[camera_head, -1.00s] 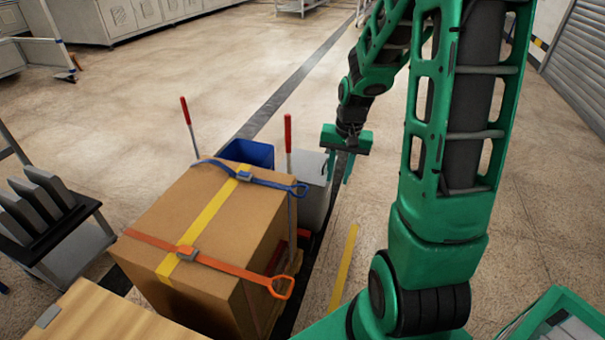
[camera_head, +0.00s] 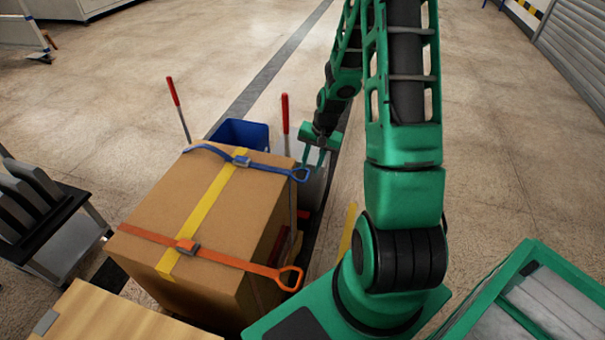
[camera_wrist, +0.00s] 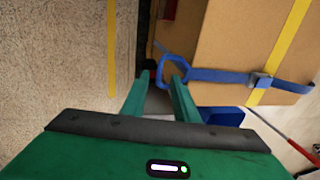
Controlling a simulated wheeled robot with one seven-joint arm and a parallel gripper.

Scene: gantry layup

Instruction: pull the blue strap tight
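The blue strap (camera_head: 218,155) crosses the far end of the top of a large cardboard box (camera_head: 160,210), with a grey-blue buckle (camera_head: 241,161) over a yellow band. Its blue loop handle (camera_head: 300,174) sticks out past the box's right edge. My gripper (camera_head: 314,160) is close beside this handle, fingers pointing down.
An orange strap (camera_head: 230,261) with its own loop handle crosses the near end of the box. Two red-topped rods (camera_head: 285,113) and a blue bin (camera_head: 240,133) stand behind the box. A grey rack (camera_head: 60,240) stands at left. Open floor lies beyond.

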